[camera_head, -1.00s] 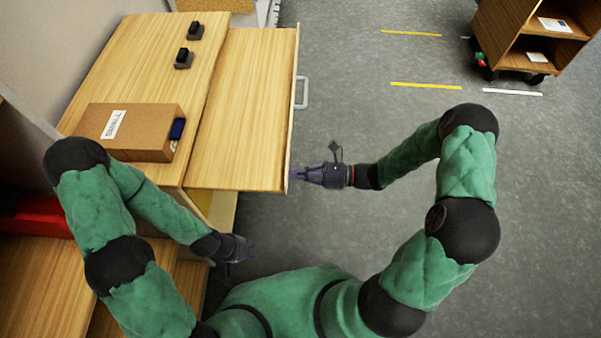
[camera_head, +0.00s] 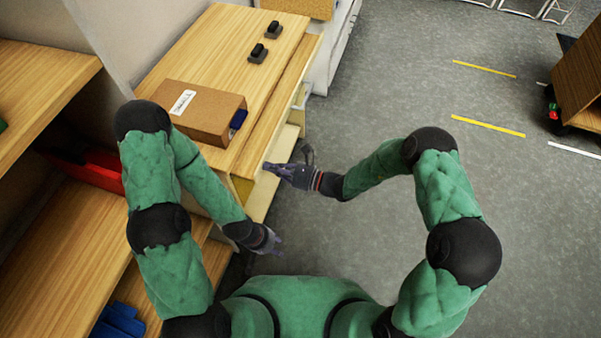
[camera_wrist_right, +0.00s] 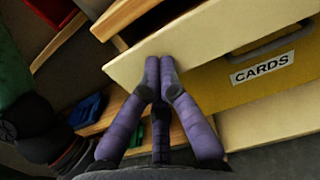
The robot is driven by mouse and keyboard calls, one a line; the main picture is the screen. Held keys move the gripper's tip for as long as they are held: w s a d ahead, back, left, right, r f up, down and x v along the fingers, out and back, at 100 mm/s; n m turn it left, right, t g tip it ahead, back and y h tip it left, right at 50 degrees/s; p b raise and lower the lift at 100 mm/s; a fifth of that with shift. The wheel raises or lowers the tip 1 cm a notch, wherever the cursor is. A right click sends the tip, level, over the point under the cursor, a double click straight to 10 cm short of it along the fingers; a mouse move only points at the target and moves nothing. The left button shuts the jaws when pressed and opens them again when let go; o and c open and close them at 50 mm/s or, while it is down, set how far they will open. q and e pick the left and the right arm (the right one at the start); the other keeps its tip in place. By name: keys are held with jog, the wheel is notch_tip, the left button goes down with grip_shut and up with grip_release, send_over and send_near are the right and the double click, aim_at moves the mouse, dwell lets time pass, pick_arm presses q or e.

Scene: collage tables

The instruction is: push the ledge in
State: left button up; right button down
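The ledge (camera_head: 281,103) is a wooden pull-out board under the worktop. In the head view only a narrow strip of it sticks out past the worktop's edge. In the right wrist view its pale front face (camera_wrist_right: 225,38) runs across the top. My right gripper (camera_head: 266,167) is at the near end of the ledge's front. In the right wrist view its fingertips (camera_wrist_right: 160,62) are together against that face, with nothing between them. My left gripper (camera_head: 279,246) is low in front of the cabinet, empty, its fingers apart and away from the ledge.
A brown box (camera_head: 200,108) and two small dark items (camera_head: 258,53) stand on the worktop (camera_head: 222,48). A yellow drawer labelled CARDS (camera_wrist_right: 262,68) is below the ledge. Shelves (camera_head: 60,255) stand at the left. Grey floor (camera_head: 380,90) is open to the right.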

jog(key=x, duration=0.7)
jog(key=shift+w+a+f, duration=0.1)
jog(key=shift+a, duration=0.15)
jog(key=shift+w+a, duration=0.1)
jog(key=shift+a, duration=0.1)
pick_arm(q)
jog(key=shift+d+f, duration=0.15)
pick_arm(e)
jog(key=shift+d, duration=0.45)
jog(key=v, duration=0.6)
pick_arm(q)
jog(key=r+p, duration=0.1)
jog(key=s+r, duration=0.1)
jog(key=r+p, duration=0.1)
jog(key=shift+s+d+p, duration=0.3)
jog(key=shift+s, duration=0.1)
pick_arm(e)
send_near(251, 161)
jog(key=v, duration=0.3)
jog(key=shift+s+d, duration=0.1)
jog(key=shift+s, duration=0.1)
